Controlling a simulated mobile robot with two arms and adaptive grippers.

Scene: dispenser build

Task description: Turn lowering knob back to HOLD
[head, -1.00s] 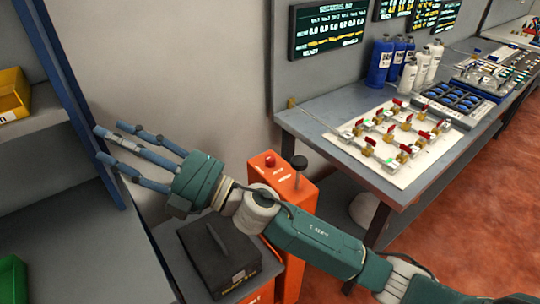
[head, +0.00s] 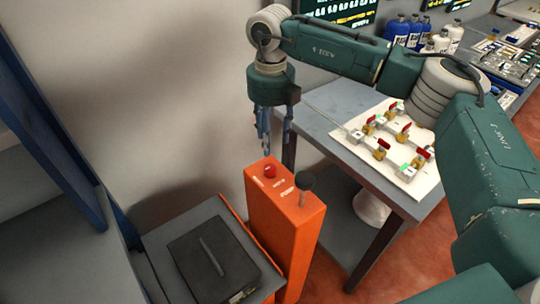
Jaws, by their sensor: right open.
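An orange post (head: 288,218) stands in the middle of the head view. Its top carries a red knob or button (head: 270,171) and a dark round-headed knob on a stem (head: 306,181). White labels lie between them, too small to read surely, so I cannot tell which setting is selected. My right gripper (head: 270,148) hangs fingers down just above and behind the red knob, apart from both knobs. It is open and empty. My left gripper is not in view.
A black box (head: 213,260) sits on a low grey-topped stand left of the post. A grey table (head: 325,102) with a white valve board (head: 415,175) stands at the right. A blue-framed shelf (head: 60,150) is at the left. My right arm crosses above the table.

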